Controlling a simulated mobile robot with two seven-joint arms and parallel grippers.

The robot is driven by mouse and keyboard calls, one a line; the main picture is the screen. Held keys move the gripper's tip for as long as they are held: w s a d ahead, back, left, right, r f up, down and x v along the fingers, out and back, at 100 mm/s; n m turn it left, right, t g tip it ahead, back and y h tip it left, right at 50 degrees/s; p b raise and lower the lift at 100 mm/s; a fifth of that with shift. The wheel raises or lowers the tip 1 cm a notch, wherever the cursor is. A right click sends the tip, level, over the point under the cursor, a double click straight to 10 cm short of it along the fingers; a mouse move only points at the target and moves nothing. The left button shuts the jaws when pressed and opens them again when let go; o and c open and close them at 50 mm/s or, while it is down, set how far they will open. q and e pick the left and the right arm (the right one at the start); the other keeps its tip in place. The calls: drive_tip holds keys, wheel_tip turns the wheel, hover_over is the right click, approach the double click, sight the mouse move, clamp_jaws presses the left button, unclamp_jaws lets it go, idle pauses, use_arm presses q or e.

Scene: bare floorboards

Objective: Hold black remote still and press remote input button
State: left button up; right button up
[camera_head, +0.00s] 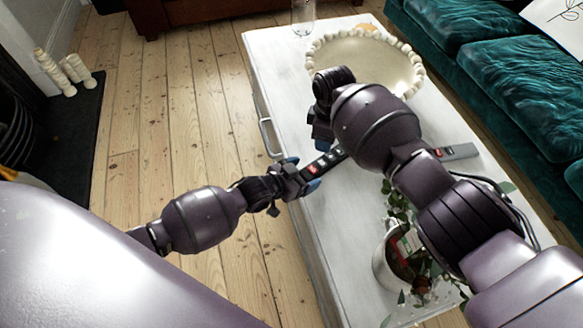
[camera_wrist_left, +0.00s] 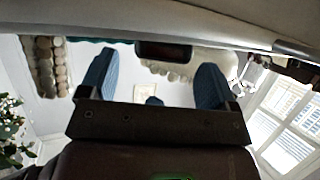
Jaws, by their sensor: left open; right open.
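The black remote (camera_head: 325,160), with a red button and paler buttons, lies at the left edge of the white table. My left gripper (camera_head: 301,174) is open at its near end, with one blue finger on either side. In the left wrist view the dark end of the remote (camera_wrist_left: 163,50) shows between the fingertips (camera_wrist_left: 157,80), with gaps on both sides. My right gripper (camera_head: 322,128) hangs over the far part of the remote; the arm hides most of it. A greyer remote (camera_head: 458,152) with a red button lies right of my right arm.
The white table (camera_head: 285,75) holds a large beaded bowl (camera_head: 385,65) at the back, a glass (camera_head: 303,18) and a potted plant (camera_head: 393,262) near the front. A teal sofa (camera_head: 510,85) stands along the right. Floorboards left of the table are clear.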

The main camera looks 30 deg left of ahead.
use_arm(q)
drive_tip(key=shift+x, duration=0.95)
drive_tip(key=shift+c, duration=0.5)
drive_tip(key=c, duration=1)
use_arm(e)
clamp_jaws()
idle(0.5)
